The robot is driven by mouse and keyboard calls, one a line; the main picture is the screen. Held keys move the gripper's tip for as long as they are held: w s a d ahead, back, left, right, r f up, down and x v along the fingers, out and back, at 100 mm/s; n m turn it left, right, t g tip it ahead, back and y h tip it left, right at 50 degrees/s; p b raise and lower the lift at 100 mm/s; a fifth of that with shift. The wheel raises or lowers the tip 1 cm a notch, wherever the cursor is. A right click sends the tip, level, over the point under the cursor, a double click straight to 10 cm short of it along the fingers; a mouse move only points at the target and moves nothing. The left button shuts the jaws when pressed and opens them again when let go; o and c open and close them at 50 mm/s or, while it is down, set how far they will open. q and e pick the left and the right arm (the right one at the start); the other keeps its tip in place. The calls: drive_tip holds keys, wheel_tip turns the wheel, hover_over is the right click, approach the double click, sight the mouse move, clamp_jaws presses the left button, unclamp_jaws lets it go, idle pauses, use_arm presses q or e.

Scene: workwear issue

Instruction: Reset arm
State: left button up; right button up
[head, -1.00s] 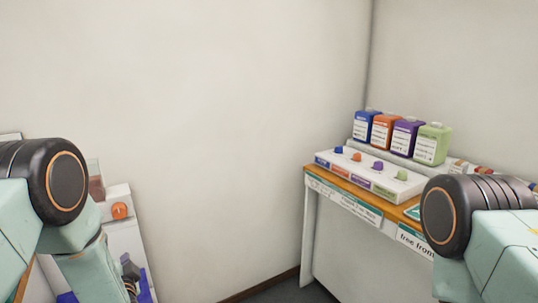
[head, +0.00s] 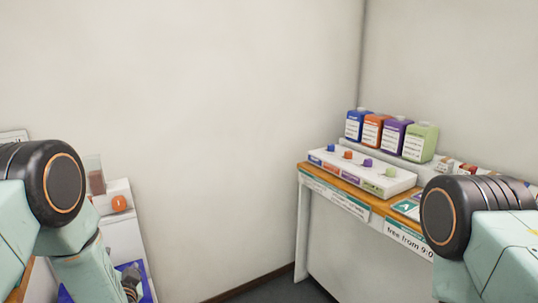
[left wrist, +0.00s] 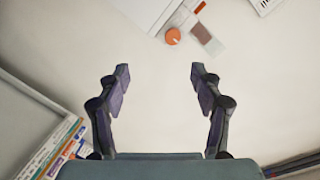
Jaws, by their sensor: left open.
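My left gripper (left wrist: 160,76) is open in the left wrist view. Its two dark fingers stand well apart, with nothing between them and only pale wall behind. In the head view a small part of the left gripper (head: 131,282) shows at the lower left, below my left arm and in front of a blue thing. My right arm comes in at the right edge of the head view; its gripper is out of the picture.
A wooden-topped counter (head: 345,186) stands at the right against the wall. It bears a white tray (head: 385,176) with coloured knobs and several coloured bottles (head: 396,134). A white unit with an orange knob (head: 119,202) stands at the left. Bare wall lies between.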

use_arm(q)
drive_tip(key=s+d+f+n+g+h+b, duration=0.1)
drive_tip(key=s+d+f+n+g+h, duration=0.2)
drive_tip(key=s+f, duration=0.6)
drive_tip(key=s+d+f+n+g+h+b, duration=0.1)
drive_tip(key=s+d+f+g+h, duration=0.25)
drive_tip(key=s+d+f, duration=0.45)
drive_tip(key=s+d+f+g+h+b, duration=0.1)
drive_tip(key=s+f+g+b, duration=0.1)
drive_tip(key=s, duration=1)
drive_tip(key=s+d+f+g+b, duration=0.1)
drive_tip(key=s+f+g, duration=0.4)
drive_tip(key=s, duration=0.7)
drive_tip(key=shift+d+n+g+h+b, duration=0.25)
drive_tip(key=shift+n+g+h+b, duration=0.1)
drive_tip(key=shift+g+b, duration=0.2)
drive_tip(key=shift+s+d+r, duration=0.1)
drive_tip(key=shift+s+r, duration=0.05)
drive_tip(key=shift+s, duration=0.1)
drive_tip(key=shift+w, duration=0.2)
drive_tip(key=shift+s, duration=0.15)
